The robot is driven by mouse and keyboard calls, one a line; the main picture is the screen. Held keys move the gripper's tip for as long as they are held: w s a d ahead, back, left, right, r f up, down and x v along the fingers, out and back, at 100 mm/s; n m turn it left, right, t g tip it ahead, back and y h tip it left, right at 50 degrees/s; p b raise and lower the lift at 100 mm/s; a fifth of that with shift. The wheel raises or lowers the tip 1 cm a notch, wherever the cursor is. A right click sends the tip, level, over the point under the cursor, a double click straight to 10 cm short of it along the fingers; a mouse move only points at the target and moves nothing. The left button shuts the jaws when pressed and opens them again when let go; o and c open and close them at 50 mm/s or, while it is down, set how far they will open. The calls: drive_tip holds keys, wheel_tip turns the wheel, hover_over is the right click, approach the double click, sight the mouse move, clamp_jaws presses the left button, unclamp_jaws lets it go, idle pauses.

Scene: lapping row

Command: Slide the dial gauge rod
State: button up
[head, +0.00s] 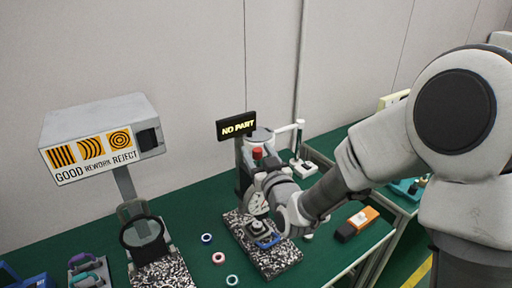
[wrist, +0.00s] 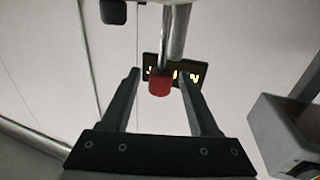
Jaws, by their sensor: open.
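The dial gauge (head: 257,203) has a round white face and stands over a speckled granite base (head: 283,260) on the green bench. A red cap (head: 257,153) shows above it in the head view. In the wrist view the red cap (wrist: 160,85) sits on the end of a thin metal rod (wrist: 166,40). My gripper (wrist: 158,76) is open, with one finger on each side of the red cap. I see gaps beside the cap, but cannot tell how deep it lies between the fingers. In the head view my wrist hides part of the gauge stand.
A dark "NO PART" display (head: 237,125) stands behind the gauge. A sign box marked GOOD, REWORK, REJECT (head: 103,138) is at left. Several small rings, one of them pink (head: 218,258), lie left of the granite base. An orange and black block (head: 357,223) lies at right.

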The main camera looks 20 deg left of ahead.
idle(0.3)
clamp_jaws()
idle(1.3)
